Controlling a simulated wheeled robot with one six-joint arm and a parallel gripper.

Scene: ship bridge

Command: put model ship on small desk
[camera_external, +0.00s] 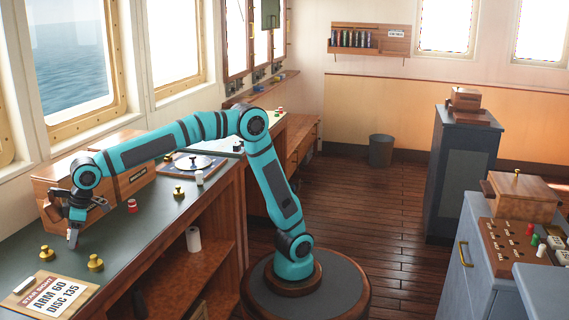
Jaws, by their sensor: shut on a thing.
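My gripper (76,217) is low over the dark green top of the long wooden counter (200,204), at its left part, in front of a wooden box (125,180) with a label. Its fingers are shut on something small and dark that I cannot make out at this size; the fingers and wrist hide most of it. I cannot pick out a model ship with certainty. No desk is clearly marked as the small desk; a narrow blue-grey cabinet (458,178) stands at the right with a brown wooden object (466,103) on top.
Brass knobs (95,262), a red-and-white item (132,206) and a lettered board (50,293) lie on the counter near my gripper. A console (515,245) with a wooden box (521,198) stands at front right. A bin (380,150) is at the back wall. The middle floor is clear.

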